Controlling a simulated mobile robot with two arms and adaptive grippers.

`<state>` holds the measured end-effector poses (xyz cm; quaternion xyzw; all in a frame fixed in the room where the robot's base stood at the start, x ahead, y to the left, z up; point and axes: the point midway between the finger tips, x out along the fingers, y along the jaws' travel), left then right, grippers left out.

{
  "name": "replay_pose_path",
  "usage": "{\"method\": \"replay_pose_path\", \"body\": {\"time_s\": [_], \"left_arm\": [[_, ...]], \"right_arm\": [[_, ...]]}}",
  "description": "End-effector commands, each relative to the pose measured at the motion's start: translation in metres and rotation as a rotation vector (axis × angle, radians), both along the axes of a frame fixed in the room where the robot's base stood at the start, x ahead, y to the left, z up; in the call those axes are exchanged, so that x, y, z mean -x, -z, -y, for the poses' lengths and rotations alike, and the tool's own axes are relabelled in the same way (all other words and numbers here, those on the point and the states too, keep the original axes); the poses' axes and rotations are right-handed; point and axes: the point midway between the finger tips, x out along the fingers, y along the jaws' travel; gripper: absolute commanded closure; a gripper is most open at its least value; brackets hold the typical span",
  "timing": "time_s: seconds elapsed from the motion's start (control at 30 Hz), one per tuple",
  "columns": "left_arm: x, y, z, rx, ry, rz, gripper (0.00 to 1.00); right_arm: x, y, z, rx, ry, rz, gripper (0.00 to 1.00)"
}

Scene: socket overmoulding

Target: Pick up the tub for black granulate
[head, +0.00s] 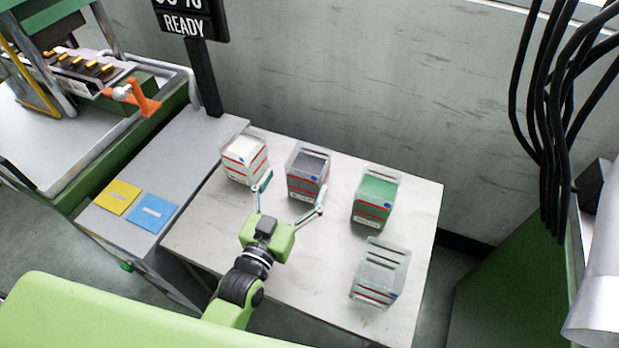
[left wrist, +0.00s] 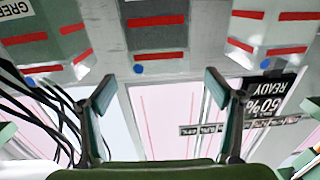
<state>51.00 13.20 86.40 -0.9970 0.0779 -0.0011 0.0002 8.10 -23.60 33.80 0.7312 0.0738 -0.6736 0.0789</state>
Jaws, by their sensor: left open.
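The tub for black granulate (head: 307,173) stands upright on the white table. It is a clear box with dark grey contents, red stripes and a blue dot. It also shows in the left wrist view (left wrist: 155,38), top centre, between two other tubs. My left gripper (head: 293,189) is open and empty, its fingers spread on the near side of this tub. In the left wrist view the tub lies beyond the gap between the fingertips (left wrist: 160,82). Whether a finger touches it I cannot tell. My right gripper is not in view.
A white-filled tub (head: 244,160) stands left of it and a green-filled tub (head: 375,198) right. A clear tub (head: 379,273) is nearer the front right. Yellow (head: 118,197) and blue (head: 153,212) cards lie on the grey bench. The table's front middle (head: 310,270) is free.

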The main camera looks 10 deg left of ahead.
Motion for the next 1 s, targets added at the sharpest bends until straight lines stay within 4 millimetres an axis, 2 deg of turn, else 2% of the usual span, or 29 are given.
{"method": "replay_pose_path", "body": {"time_s": [0.03,0.17,0.3,0.43,0.63,0.77,0.97,1.0], "left_arm": [[-0.01,0.001,0.001,0.001,-0.001,0.005,0.17],[-0.027,0.002,0.004,0.001,-0.001,0.002,0.17],[-0.035,0.001,0.005,0.0,-0.001,0.001,0.17],[-0.05,0.003,0.008,0.003,-0.001,0.004,0.17],[-0.077,0.003,0.013,0.001,-0.001,0.002,0.17],[-0.084,0.001,0.014,0.001,0.0,0.001,0.17],[-0.084,0.001,0.014,0.001,0.0,0.0,0.17],[-0.084,0.001,0.014,0.001,0.0,0.0,0.24]], "right_arm": [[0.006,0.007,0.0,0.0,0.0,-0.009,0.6],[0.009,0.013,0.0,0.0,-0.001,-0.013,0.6],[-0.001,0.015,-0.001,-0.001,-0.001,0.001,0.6],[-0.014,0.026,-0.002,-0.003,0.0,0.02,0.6],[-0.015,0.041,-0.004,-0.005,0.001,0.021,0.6],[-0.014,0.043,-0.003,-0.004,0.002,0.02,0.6],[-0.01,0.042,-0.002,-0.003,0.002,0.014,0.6],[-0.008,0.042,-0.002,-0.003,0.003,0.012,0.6]]}}
